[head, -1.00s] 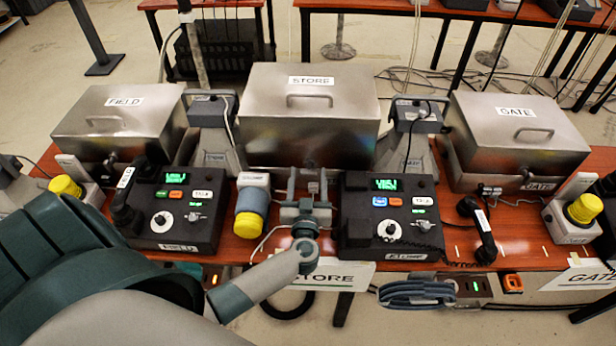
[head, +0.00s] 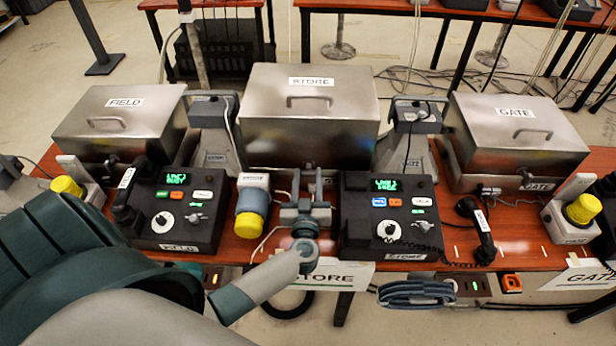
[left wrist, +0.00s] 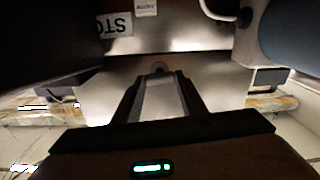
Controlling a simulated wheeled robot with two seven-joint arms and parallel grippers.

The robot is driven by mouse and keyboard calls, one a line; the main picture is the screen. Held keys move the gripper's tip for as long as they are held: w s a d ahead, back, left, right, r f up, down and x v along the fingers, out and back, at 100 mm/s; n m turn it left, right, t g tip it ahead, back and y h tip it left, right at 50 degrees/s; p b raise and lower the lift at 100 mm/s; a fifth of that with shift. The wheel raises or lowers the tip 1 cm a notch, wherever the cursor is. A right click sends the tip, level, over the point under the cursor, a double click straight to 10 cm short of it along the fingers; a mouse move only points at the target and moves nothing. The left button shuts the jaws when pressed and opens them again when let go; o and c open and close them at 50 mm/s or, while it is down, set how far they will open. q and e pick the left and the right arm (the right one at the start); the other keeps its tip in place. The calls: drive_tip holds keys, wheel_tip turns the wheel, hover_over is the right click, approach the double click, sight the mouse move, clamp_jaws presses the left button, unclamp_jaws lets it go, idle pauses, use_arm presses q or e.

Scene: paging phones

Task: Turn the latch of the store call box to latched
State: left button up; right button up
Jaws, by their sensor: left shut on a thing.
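The store call box (head: 310,105) is a steel box with a shut lid, at the back middle of the table in the head view. Its latch (head: 309,167) is a small part low on the front face, mostly hidden by my gripper. My left gripper (head: 307,180) reaches up to that front face with its fingers close together, shut on the latch. In the left wrist view the fingers (left wrist: 160,80) converge on the small rounded latch (left wrist: 158,67) against the steel front. How far the latch is turned is not clear. My right gripper is not in view.
The field box (head: 118,125) and gate box (head: 515,140) stand either side. The field phone (head: 180,240) and store phone (head: 390,243) flank my left arm. A handset (head: 478,235) lies right.

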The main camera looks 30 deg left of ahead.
use_arm(q)
drive_tip(key=n+p, duration=0.1)
drive_tip(key=n, duration=0.2)
drive_tip(key=shift+n+p, duration=0.35)
drive_tip(key=shift+n, duration=0.05)
drive_tip(key=n, duration=0.4)
drive_tip(key=shift+s+a+f+n, duration=0.1)
drive_tip(key=shift+f+n, duration=0.05)
drive_tip(key=shift+n, duration=0.15)
drive_tip(key=n, duration=0.3)
drive_tip(key=shift+f+n, duration=0.1)
drive_tip(key=shift+n, duration=0.2)
drive_tip(key=n+b, duration=0.1)
drive_tip(key=n, duration=0.3)
drive_tip(key=shift+n, duration=0.4)
drive_tip(key=o, duration=1.1)
drive_tip(key=shift+c, duration=0.2)
